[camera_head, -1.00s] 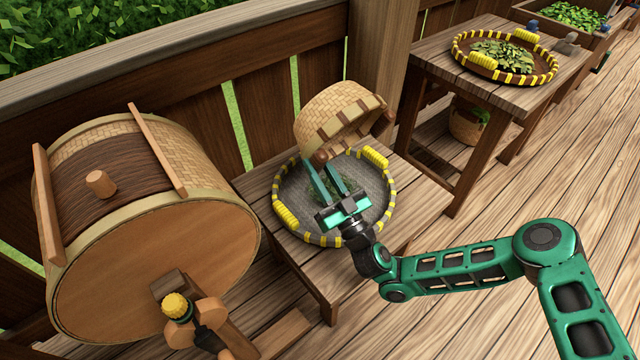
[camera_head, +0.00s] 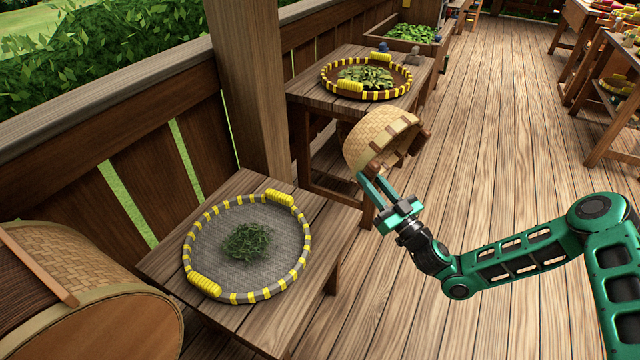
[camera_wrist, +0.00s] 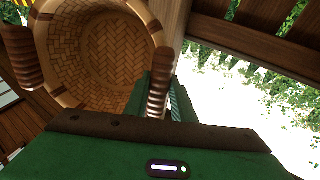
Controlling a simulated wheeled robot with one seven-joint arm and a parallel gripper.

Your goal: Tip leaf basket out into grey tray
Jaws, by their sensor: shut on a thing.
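The leaf basket (camera_head: 374,140) is woven tan with brown wrapped grips. My gripper (camera_head: 376,193) is shut on it and holds it tilted in the air, to the right of the grey tray. In the wrist view the basket (camera_wrist: 110,55) shows its inside, which looks empty. The grey tray (camera_head: 205,240), round with a yellow-and-grey rim and yellow handles, lies on a low wooden table. A small heap of dark green leaves (camera_head: 247,241) lies in its middle. The exact grip point is partly hidden.
A brown tray (camera_head: 370,96) with leaves is on a farther table (camera_head: 315,92). A post (camera_head: 245,90) and fence stand behind the grey tray.

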